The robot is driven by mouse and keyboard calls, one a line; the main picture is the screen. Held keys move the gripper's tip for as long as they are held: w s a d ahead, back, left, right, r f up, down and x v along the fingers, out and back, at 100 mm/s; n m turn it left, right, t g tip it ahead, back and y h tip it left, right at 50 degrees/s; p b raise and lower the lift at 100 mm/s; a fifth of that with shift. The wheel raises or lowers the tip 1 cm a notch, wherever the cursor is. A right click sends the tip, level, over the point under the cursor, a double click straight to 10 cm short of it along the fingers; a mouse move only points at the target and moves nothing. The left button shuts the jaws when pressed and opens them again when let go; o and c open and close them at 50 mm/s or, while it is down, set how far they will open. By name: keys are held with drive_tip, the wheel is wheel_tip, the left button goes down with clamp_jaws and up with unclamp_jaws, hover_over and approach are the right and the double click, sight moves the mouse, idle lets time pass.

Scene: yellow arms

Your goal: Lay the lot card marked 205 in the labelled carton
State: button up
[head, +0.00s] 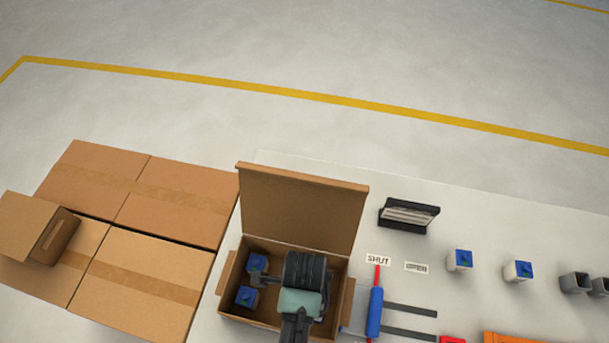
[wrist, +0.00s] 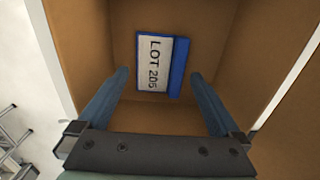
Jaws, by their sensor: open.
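The lot card (wrist: 150,62), white with a blue strip along one side and printed LOT 205, lies inside the brown carton in the wrist view. My gripper (wrist: 159,73) is open above it, with one finger to each side and a gap between the card and the fingers. In the head view the carton (head: 297,216) stands with its lid raised, and my arm reaches into its right part. There my wrist hides the card and the fingertips. I cannot make out a label on the carton.
Two blue-topped pieces (head: 246,296) sit in the carton's left part. Taped closed boxes (head: 140,285) stand to the left. On the right are a black card rack (head: 408,215), a SHUT tag (head: 378,260), a blue-and-red tool (head: 375,312) and blue-topped white blocks (head: 460,261).

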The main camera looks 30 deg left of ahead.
wheel_tip(320, 180, up, 9)
drive_tip(key=shift+r, duration=0.15)
idle(0.6)
